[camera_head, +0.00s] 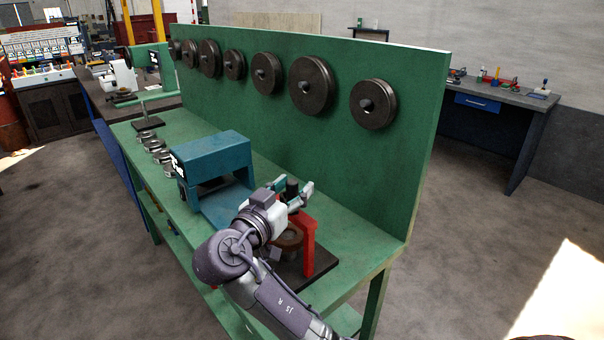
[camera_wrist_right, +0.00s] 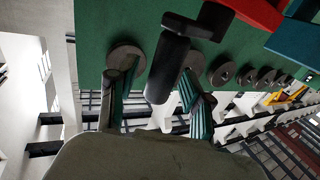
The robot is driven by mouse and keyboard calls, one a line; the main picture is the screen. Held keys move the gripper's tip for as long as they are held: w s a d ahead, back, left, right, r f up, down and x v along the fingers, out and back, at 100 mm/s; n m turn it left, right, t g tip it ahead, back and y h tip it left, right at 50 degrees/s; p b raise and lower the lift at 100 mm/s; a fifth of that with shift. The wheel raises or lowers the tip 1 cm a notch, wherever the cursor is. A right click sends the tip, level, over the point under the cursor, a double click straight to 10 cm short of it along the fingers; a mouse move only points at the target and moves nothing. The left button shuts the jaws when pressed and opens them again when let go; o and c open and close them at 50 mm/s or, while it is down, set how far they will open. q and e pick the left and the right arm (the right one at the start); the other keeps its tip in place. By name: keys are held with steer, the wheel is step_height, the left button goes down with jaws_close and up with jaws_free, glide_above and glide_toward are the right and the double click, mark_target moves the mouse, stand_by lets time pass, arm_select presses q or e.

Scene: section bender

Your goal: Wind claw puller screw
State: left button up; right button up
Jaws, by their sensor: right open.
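The claw puller, with a red frame (camera_head: 308,240), stands on a dark base plate (camera_head: 322,264) at the near right end of the green bench. A brown round part (camera_head: 290,238) sits inside the frame, partly hidden by my arm. My right gripper (camera_head: 295,187) is open above the puller, with the dark screw top (camera_head: 292,190) between or just behind its fingers. In the right wrist view, the dark screw (camera_wrist_right: 168,68) with its crossbar lies between the open fingers (camera_wrist_right: 153,92), and I cannot tell if they touch it. The red frame (camera_wrist_right: 256,10) shows at the top. My left gripper is out of view.
A blue press-like machine (camera_head: 212,160) stands just left of the puller. Several metal rings (camera_head: 155,145) lie further along the bench (camera_head: 130,135). A green back panel (camera_head: 330,130) with dark wheels rises behind the gripper. Open floor lies right of the bench.

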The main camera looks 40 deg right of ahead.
steer(key=shift+r, duration=0.15)
steer(key=shift+c, duration=0.2)
jaws_close()
